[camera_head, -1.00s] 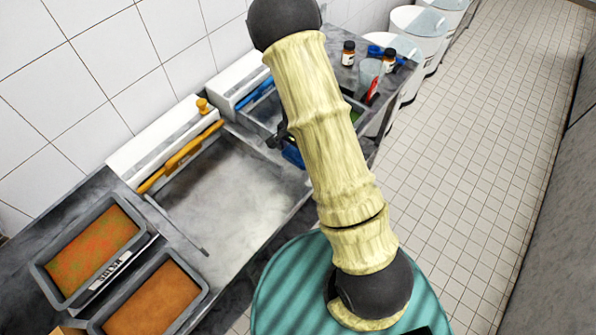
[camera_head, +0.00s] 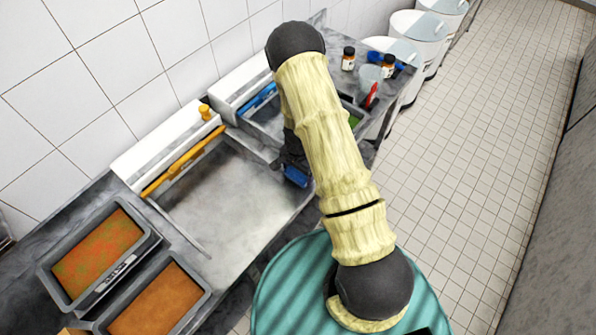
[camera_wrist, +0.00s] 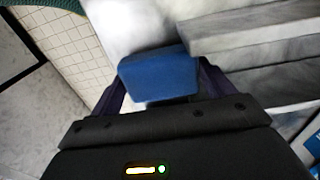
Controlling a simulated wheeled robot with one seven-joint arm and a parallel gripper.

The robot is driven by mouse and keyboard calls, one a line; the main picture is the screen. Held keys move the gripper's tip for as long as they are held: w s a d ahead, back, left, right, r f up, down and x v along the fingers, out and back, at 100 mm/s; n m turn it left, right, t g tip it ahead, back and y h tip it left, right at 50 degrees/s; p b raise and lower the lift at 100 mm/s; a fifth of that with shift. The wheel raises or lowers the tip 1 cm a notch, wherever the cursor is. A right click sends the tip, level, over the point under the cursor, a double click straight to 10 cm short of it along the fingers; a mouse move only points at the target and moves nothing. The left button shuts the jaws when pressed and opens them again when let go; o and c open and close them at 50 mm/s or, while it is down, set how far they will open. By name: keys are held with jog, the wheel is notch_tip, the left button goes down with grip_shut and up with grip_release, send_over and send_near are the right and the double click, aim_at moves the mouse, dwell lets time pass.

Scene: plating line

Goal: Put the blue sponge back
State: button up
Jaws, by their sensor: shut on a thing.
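The blue sponge (camera_wrist: 160,75) is a blue block between the two dark fingers of my gripper (camera_wrist: 163,88) in the wrist view. My gripper is shut on it. In the head view the sponge (camera_head: 296,176) shows just left of my arm, over the right edge of the large grey basin. My gripper (camera_head: 292,163) is partly hidden behind my pale yellow arm there. I cannot tell how high the sponge is above the surface.
The large grey basin (camera_head: 230,200) is empty, with a yellow-handled tool (camera_head: 185,160) along its back. A smaller basin with a blue-handled tool (camera_head: 257,98) lies behind. Food trays (camera_head: 105,250) stand at the lower left. Bottles (camera_head: 348,58) and a cup (camera_head: 369,80) stand at the back.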

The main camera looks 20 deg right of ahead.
aim_at(298, 172)
jog(key=shift+f, duration=0.55)
jog(key=o, duration=0.8)
jog(key=shift+f, duration=0.1)
jog(key=shift+r+b, duration=1.3)
jog(key=shift+r, duration=4.8)
jog(key=shift+r, duration=0.1)
